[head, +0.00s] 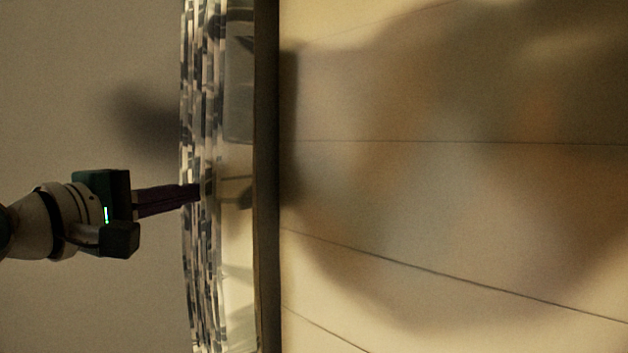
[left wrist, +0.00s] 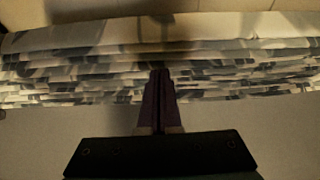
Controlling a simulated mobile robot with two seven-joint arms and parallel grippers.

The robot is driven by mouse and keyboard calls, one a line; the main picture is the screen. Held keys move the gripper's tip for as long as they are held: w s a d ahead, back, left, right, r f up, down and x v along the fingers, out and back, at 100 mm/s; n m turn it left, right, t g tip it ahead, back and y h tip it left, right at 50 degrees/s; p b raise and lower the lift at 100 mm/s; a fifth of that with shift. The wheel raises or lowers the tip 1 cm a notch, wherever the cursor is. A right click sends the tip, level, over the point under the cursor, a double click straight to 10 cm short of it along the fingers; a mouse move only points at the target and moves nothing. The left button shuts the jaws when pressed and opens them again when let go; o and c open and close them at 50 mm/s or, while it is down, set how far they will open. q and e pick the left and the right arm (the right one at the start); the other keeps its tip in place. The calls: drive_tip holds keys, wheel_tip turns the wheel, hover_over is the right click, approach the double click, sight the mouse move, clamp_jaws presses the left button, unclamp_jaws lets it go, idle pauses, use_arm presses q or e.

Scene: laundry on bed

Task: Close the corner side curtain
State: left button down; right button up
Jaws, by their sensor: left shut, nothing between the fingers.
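The curtain (head: 213,105) is a patterned cloth in white, grey and dark blocks, gathered in tight folds. In the head view it runs from top to bottom as a narrow band left of the middle. In the left wrist view the curtain (left wrist: 80,72) spans the full width. My left gripper (head: 199,193) comes in from the left with its dark purple fingers shut together and empty. The fingertips overlap the curtain's folded edge; I cannot tell whether they touch it. The fingers (left wrist: 162,73) also point at the folds in the left wrist view. My right gripper is not in view.
A dark vertical frame edge (head: 267,180) stands just right of the curtain, with a pale panelled surface (head: 450,210) beyond, carrying broad blurred shadows. A plain grey-beige surface (head: 80,80) lies left of the curtain, with nothing on it but a shadow and my arm in front.

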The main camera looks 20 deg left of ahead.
sight(239, 238)
use_arm(q)
drive_tip(key=shift+w+d+p, duration=0.2)
drive_tip(key=shift+w+p, duration=0.2)
drive_tip(key=shift+w, duration=2.2)
